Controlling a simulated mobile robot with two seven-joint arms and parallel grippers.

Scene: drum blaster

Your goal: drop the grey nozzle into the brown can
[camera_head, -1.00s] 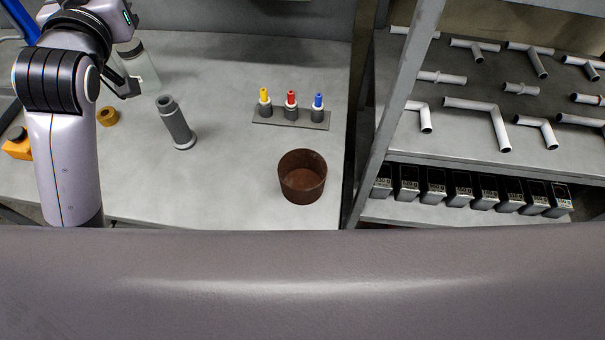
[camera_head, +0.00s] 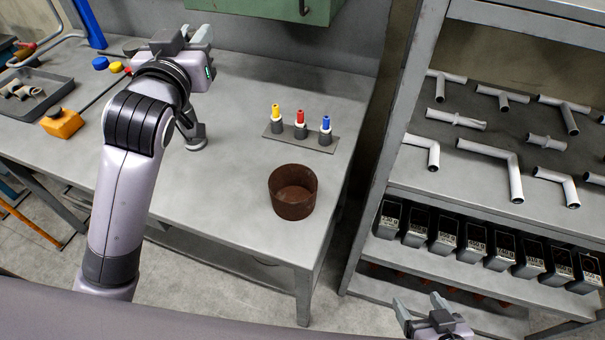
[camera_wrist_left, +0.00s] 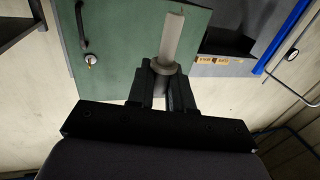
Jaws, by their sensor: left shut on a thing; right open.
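My left gripper (camera_head: 187,36) is raised above the back of the table, away from the can. In the left wrist view it is shut on the grey nozzle (camera_wrist_left: 172,38), a pale tube with a round collar at the fingertips. In the head view the held nozzle is hard to make out among the fingers. The brown can (camera_head: 293,192), open at the top, stands near the table's front right edge, to the right of my left arm. My right gripper (camera_head: 420,308) is open and empty at the bottom, in front of the shelf.
A rack (camera_head: 300,133) holds yellow, red and blue pieces behind the can. A green cabinet (camera_head: 265,8) hangs at the back. A shelf unit (camera_head: 398,170) with pipes and black boxes stands right.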

